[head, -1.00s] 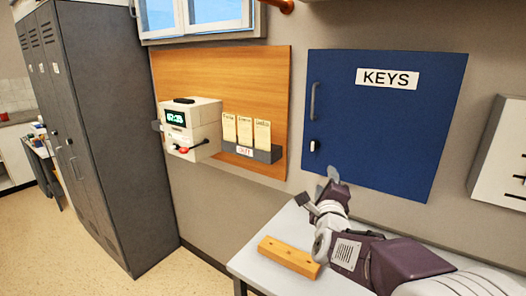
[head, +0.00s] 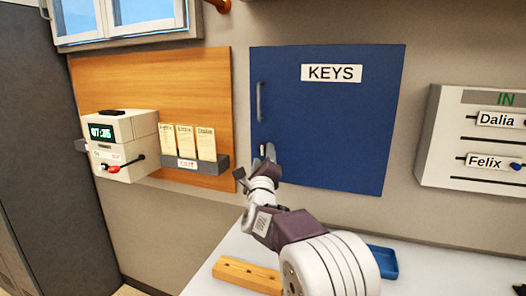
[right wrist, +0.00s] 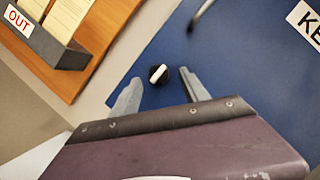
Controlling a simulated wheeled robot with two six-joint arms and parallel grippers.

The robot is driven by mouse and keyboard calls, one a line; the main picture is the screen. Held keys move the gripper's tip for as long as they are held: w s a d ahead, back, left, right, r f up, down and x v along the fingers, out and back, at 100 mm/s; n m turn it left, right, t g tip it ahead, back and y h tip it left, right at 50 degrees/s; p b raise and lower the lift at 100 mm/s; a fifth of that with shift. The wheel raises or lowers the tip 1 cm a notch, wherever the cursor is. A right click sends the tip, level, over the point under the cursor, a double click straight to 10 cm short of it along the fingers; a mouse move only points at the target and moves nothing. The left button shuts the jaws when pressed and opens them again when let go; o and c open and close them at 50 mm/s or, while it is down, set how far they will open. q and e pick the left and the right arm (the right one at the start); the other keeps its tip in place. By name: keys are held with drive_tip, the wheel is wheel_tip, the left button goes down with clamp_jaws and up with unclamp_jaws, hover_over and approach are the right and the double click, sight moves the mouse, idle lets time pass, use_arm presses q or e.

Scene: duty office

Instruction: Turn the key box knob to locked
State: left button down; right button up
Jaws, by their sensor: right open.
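The blue key box (head: 335,130) hangs on the wall, with a "KEYS" label and a grey handle at its left edge. Its small knob (head: 263,149) is below the handle, partly hidden by my gripper in the head view. In the right wrist view the knob (right wrist: 158,74) is a black disc with a white bar, tilted in the picture. My right gripper (head: 256,165) is open and empty in front of the box's lower left. In the wrist view its fingers (right wrist: 158,84) are spread to either side of the knob; I see no contact. My left gripper is not in view.
A time clock (head: 122,150) and an "OUT" card rack (head: 195,170) are on the wooden board to the left. An "IN" name board (head: 475,150) is on the right wall. A wooden block (head: 247,276) and a blue tray (head: 382,262) are on the table below.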

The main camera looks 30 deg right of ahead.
drive_tip(key=shift+w+d+r, duration=0.25)
drive_tip(key=shift+w+d, duration=0.05)
drive_tip(key=shift+w, duration=0.25)
drive_tip(key=shift+w+d, duration=0.1)
drive_tip(key=shift+w, duration=0.3)
drive_tip(key=shift+s, duration=0.1)
clamp_jaws()
